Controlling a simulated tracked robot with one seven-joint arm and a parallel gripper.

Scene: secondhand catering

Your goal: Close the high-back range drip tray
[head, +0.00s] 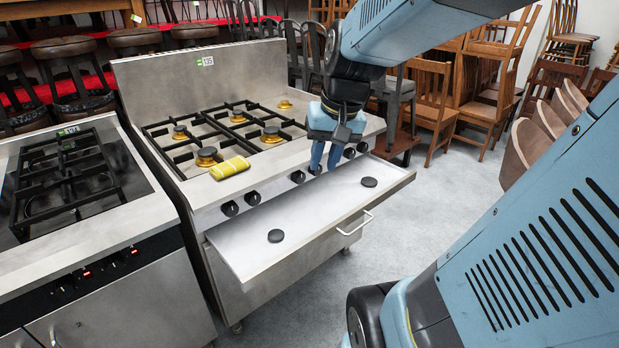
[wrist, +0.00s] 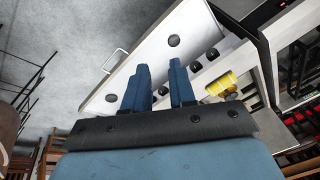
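The high-back range (head: 195,90) is a steel cooker with a tall back panel and black grates. Its drip tray (head: 310,222) is pulled out at the front below the knobs, with a wire handle (head: 356,224) on its front edge. Two dark round discs lie on the tray, one at left (head: 276,236) and one at right (head: 369,182). The tray and handle also show in the wrist view (wrist: 150,62). My gripper (head: 326,166) is open, its two blue fingers apart and empty, over the right rear of the tray near the control panel. I cannot tell its exact height.
A yellow striped cloth (head: 230,168) lies on the range's front ledge. A second, lower cooker (head: 75,210) stands close on the left. Wooden chairs (head: 435,95) and stools (head: 75,65) crowd the back. Grey floor (head: 440,200) is clear in front and right of the range.

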